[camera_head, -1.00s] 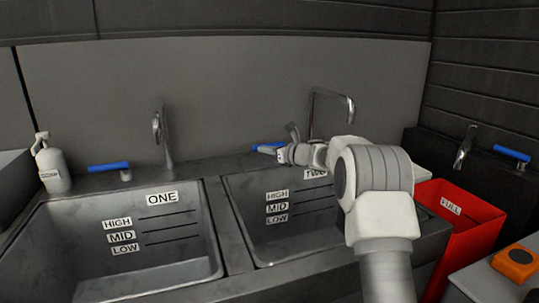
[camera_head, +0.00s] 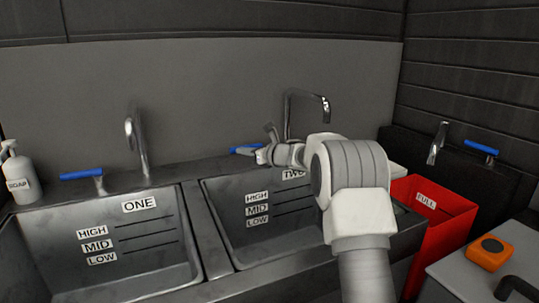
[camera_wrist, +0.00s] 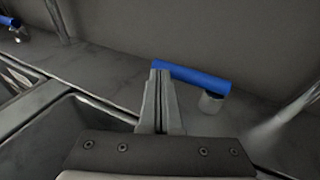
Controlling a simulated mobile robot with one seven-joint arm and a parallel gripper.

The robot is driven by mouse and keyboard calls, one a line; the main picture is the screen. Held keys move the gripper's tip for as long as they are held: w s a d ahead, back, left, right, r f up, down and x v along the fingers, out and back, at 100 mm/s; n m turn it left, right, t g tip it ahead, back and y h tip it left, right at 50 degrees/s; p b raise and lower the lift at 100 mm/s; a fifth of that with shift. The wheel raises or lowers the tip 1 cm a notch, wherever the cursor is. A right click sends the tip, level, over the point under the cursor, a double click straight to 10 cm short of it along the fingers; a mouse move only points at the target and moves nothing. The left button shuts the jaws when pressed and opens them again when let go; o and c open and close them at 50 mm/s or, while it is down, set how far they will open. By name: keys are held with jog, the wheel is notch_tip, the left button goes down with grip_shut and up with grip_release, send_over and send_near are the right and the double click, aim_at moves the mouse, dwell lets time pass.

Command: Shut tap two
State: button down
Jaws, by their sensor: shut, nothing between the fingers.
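Tap two has a blue lever (camera_head: 246,149) and a curved metal spout (camera_head: 287,112) behind the sink marked TWO (camera_head: 292,173). My gripper (camera_head: 262,155) is shut and empty at the lever, partly covering it. In the wrist view, the blue lever (camera_wrist: 195,77) runs from behind the closed fingertips (camera_wrist: 158,74) rightward to a short metal post (camera_wrist: 210,102). The fingertips overlap the lever's left end; I cannot tell whether they touch it.
Sink ONE (camera_head: 138,204), its blue lever (camera_head: 82,175) and a soap bottle (camera_head: 20,172) are at the left. A red bin marked FULL (camera_head: 440,215), another blue-levered tap (camera_head: 437,143) and an orange box (camera_head: 490,252) are at the right. A wall stands close behind the taps.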

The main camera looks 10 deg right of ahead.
jog(key=s+d+r+m+h, duration=0.4)
jog(key=s+m, duration=0.4)
jog(key=s, duration=0.1)
jog(key=s+d+r+m+h+p, duration=0.1)
jog(key=s+d+r+m+h, duration=0.25)
jog(key=s+m, duration=0.45)
jog(key=s+d+r+m+h, duration=0.3)
jog(key=s+d+r+m, duration=0.15)
jog(key=s+m, duration=0.4)
jog(key=s+a+f+m+g+y, duration=0.1)
jog(key=s+a+f+m+g, duration=0.2)
jog(key=s+m, duration=0.45)
jog(key=s+a+f+m+g, duration=0.25)
jog(key=s+f+m, duration=0.2)
jog(key=s, duration=0.65)
jog(key=s+a+f+m+g+y, duration=0.1)
jog(key=s+a+f+m+g, duration=0.15)
jog(key=s+f+m, duration=0.5)
notch_tip(320, 180, up, 24)
jog(key=s+a+n+p, duration=0.1)
jog(key=s+p, duration=0.1)
jog(key=p, duration=1.9)
jog(key=shift+s+f+p, duration=0.2)
jog(key=shift+s+p, duration=0.1)
jog(key=shift+a, duration=0.1)
